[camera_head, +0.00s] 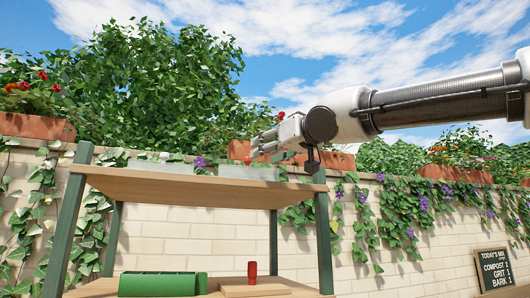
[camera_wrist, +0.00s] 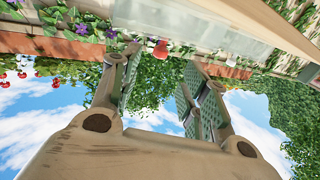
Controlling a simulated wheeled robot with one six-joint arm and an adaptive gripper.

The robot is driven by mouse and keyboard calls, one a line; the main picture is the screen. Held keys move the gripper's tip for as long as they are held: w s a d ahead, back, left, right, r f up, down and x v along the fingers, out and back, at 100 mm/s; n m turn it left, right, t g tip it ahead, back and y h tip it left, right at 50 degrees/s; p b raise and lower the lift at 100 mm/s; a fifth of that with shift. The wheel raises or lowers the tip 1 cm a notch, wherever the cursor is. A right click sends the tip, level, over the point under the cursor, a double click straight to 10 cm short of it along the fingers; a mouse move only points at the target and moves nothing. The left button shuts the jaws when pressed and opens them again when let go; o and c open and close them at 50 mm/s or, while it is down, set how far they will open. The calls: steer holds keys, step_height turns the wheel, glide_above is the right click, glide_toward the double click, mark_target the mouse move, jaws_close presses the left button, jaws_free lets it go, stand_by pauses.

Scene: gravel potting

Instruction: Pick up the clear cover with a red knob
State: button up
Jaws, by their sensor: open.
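A clear cover (camera_head: 248,173) stands on the top shelf board, below my gripper. In the wrist view the clear cover (camera_wrist: 190,22) is a pale, see-through shape at the top of the picture. Its red knob (camera_wrist: 158,50) shows between the tips of my fingers, nearer the left finger; I cannot tell how far beyond the tips it is. My gripper (camera_head: 258,146) reaches from the right over the shelf. In the wrist view my gripper (camera_wrist: 162,62) is open, with nothing held.
Another clear item (camera_head: 165,166) stands farther left on the wooden top board (camera_head: 195,188). Below are a green trough (camera_head: 158,284) and a red-handled thing (camera_head: 253,270). Behind is a brick wall (camera_head: 235,235) with ivy and planters. A chalkboard (camera_head: 494,270) stands at right.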

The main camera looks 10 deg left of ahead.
mark_target(247, 172)
steer(key=shift+x, duration=3.9)
steer(key=shift+c, duration=0.2)
jaws_close()
